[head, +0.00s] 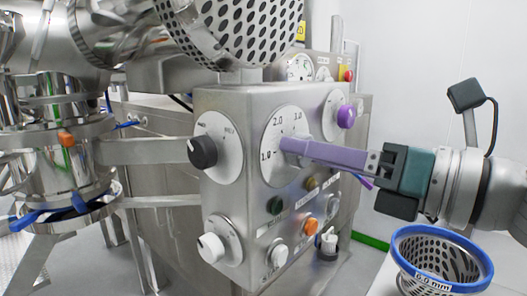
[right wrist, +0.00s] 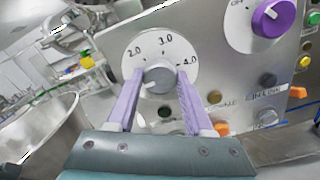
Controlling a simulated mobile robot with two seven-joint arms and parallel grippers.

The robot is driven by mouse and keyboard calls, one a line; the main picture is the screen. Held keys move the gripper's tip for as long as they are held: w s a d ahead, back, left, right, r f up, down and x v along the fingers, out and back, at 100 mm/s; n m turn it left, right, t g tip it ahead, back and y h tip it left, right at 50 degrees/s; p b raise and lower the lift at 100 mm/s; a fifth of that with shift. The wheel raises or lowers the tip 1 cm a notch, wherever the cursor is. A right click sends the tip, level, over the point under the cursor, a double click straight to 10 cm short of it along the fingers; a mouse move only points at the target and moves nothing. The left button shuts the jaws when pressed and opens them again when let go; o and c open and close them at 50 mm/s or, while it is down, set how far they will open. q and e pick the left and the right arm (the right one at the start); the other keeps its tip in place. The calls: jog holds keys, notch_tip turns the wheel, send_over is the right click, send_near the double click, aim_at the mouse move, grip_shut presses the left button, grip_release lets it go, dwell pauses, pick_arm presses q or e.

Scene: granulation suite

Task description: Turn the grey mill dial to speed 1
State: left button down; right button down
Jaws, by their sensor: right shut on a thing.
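The grey mill dial (right wrist: 160,75) is a round grey knob on a white numbered plate (head: 270,173) at the middle of the steel panel. In the right wrist view, 2.0, 3.0 and 4.0 show around it, and its white mark points to the lower left. The 1.0 label shows in the head view, left of the fingertips; in the wrist view that side is partly behind a finger. My right gripper (head: 284,146) comes in from the right, its purple fingers (right wrist: 159,79) shut on the dial from both sides. The fingers hide most of the knob in the head view. My left gripper is not in view.
A black knob (head: 203,152) is left of the dial, a purple knob (head: 346,116) upper right and a white knob (head: 211,248) below left. Small buttons, including an orange one (head: 311,227), sit below. A blue-rimmed sieve (head: 488,270) stands under my right arm.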

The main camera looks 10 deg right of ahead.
jog(key=shift+c, duration=1.4)
grip_release()
jog(key=b+v, duration=0.5)
jog(key=v, duration=0.5)
